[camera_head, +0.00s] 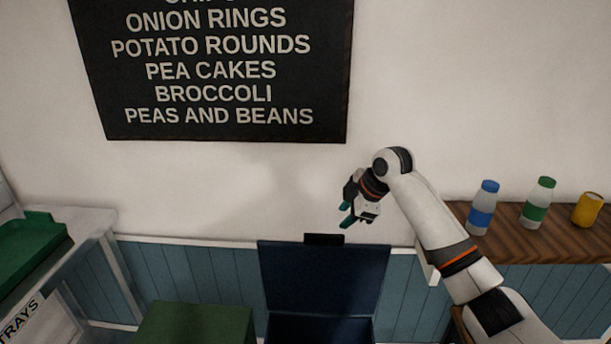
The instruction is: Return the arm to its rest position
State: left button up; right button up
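My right arm (435,215) comes in from the lower right and is raised in front of the white wall. My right gripper (345,214) points left, above the right part of a dark blue lidded box. Its two teal fingertips are apart, and nothing shows between them. My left arm and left gripper are not in view.
The dark blue box's raised lid (322,278) is below my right gripper. A wooden shelf (510,243) at right holds a blue-labelled bottle (482,210), a green-labelled bottle (538,203) and a yellow can (587,210). A green box (195,325) and green tray (28,242) are left.

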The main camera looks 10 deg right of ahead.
jog(key=s+a+f+m+g, duration=0.15)
jog(key=s+a+f, duration=0.25)
jog(key=s+f, duration=0.5)
jog(key=s+a+f+m+t, duration=0.1)
jog(key=s+a+f+m, duration=0.2)
jog(key=s+f, duration=0.6)
jog(key=s+d+f+m+h, duration=0.15)
jog(key=s+m, duration=0.35)
jog(key=s, duration=0.7)
jog(key=s+d+m+h, duration=0.2)
jog(key=s+m, duration=0.2)
jog(key=s, duration=0.8)
notch_tip(320, 180, down, 27)
jog(key=g, duration=0.2)
jog(key=s+d+f+g, duration=0.1)
jog(key=s+d+f, duration=0.1)
jog(key=s+f, duration=1.3)
jog(key=shift+s+d+f, duration=0.3)
jog(key=shift+s, duration=0.75)
